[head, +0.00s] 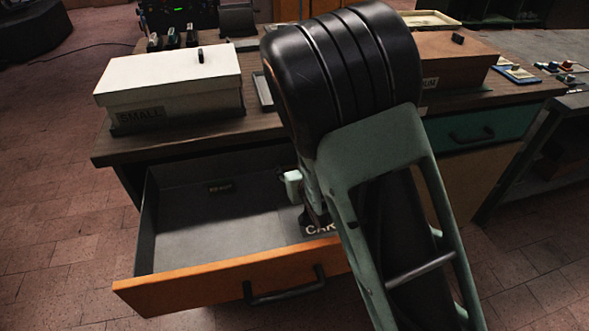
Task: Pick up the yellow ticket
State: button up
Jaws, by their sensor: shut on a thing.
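My arm crosses the middle of the head view, and its end reaches down into an open drawer (195,265) with an orange front. Only a small part of my gripper (313,207) shows at the left edge of my arm, above the drawer's right side. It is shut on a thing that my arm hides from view. I cannot make out a yellow ticket anywhere in this view.
A white-lidded box (170,78) marked "SMALL" stands on the wooden desk (190,138). A brown box (455,65) stands right of my arm, with small coloured items (518,74) further right.

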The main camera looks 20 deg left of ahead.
jog(key=shift+r, duration=0.6)
jog(key=r+p, duration=0.2)
jog(key=shift+d+r, duration=0.3)
jog(key=shift+r, duration=0.05)
jog(key=s+d+r+p, duration=0.3)
jog(key=d+r+p, duration=0.1)
jog(key=p, duration=0.4)
jog(key=s+d+r+p, duration=0.3)
jog(key=d+r+p, duration=0.1)
jog(key=d+p, duration=0.3)
jog(key=shift+s+d+r+p, duration=0.3)
jog(key=shift+r+p, duration=0.1)
jog(key=shift+p, duration=0.85)
